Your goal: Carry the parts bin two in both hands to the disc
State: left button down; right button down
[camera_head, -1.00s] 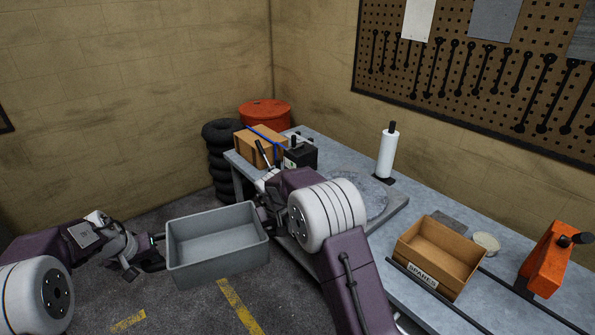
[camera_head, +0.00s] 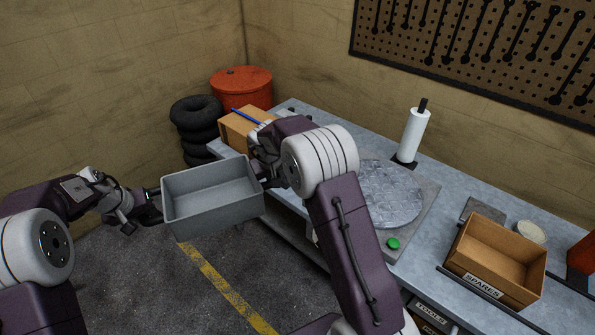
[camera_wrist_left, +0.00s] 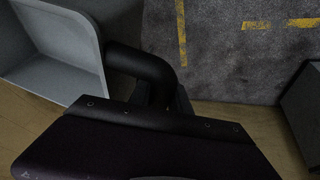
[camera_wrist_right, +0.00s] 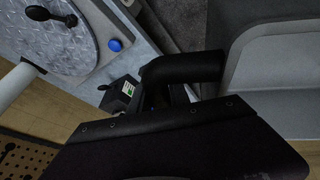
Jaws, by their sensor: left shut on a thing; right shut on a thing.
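The parts bin is an open grey tub (camera_head: 215,215), seen empty in the head view and held level in the air, in front of the bench. My left gripper (camera_head: 156,207) is shut on its left end. My right gripper (camera_head: 266,178) is shut on its right end, partly hidden by my arm. The bin also shows in the left wrist view (camera_wrist_left: 60,60) and in the right wrist view (camera_wrist_right: 275,80). The disc is a round patterned metal plate (camera_head: 390,195) on a square grey base on the bench, right of the bin, with my right arm between them.
The blue-grey bench (camera_head: 450,205) runs along the right wall. On it are a brown SPARES box (camera_head: 500,265), a white paper roll (camera_head: 412,135) and a cardboard box (camera_head: 238,130). A green button (camera_head: 392,243) sits beside the disc. Stacked tyres (camera_head: 195,125) and a red drum (camera_head: 242,90) stand behind.

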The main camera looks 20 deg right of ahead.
aim_at(378, 186)
jog(key=i+z, duration=0.15)
jog(key=z, duration=0.3)
jog(key=i+j+z, duration=0.1)
jog(key=z, duration=0.3)
jog(key=i+j+z, duration=0.1)
jog(key=z, duration=0.35)
jog(key=i+j+z, duration=0.2)
jog(key=z, duration=0.2)
jog(key=i+j+z, duration=0.35)
jog(key=i+z, duration=0.15)
jog(key=i, duration=0.1)
